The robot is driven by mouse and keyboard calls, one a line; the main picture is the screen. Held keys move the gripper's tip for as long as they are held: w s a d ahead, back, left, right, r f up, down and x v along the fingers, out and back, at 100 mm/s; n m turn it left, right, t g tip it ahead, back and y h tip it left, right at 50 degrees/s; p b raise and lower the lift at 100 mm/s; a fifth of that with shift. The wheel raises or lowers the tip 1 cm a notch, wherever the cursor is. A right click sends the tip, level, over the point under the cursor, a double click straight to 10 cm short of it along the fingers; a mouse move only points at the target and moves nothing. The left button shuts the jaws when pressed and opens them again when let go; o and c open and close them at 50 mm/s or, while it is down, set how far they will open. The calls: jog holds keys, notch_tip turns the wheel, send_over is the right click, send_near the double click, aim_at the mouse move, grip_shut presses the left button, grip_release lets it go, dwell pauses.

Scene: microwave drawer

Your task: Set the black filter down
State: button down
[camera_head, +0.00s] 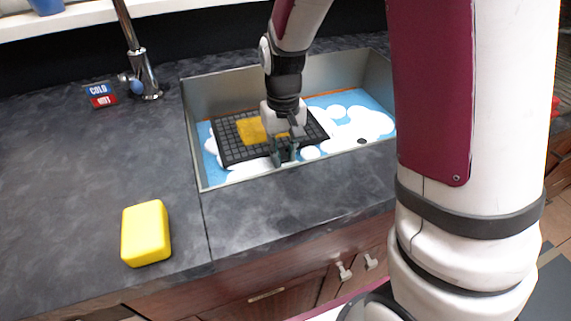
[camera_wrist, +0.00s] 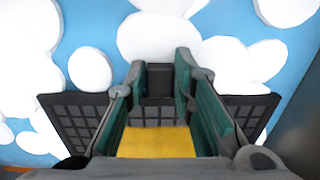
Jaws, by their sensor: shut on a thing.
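The black filter (camera_head: 228,142) is a flat dark grid with a yellow patch (camera_head: 250,130) on it, inside the sink (camera_head: 190,140). My gripper (camera_head: 285,158) is over the filter's near edge, pointing down, and shut on it. In the wrist view the filter's grid (camera_wrist: 75,118) spreads to both sides below the fingers. A dark part of it shows between the green fingertips (camera_wrist: 160,82), and the yellow patch (camera_wrist: 157,142) shows between the fingers. I cannot tell whether the filter touches the sink floor.
A yellow sponge-like block (camera_head: 146,233) lies on the dark counter (camera_head: 80,200). The faucet (camera_head: 143,75) and a cold/hot sign (camera_head: 100,94) are behind, at left.

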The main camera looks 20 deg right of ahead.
notch_tip(320, 180, down, 4)
jog(key=shift+f+b, duration=0.1)
jog(key=shift+b, duration=0.35)
jog(key=c, duration=1.4)
grip_release()
jog(key=shift+o, duration=0.2)
notch_tip(320, 180, up, 12)
jog(key=p, duration=0.2)
jog(key=shift+r+p, duration=0.25)
jog(key=shift+p, duration=0.1)
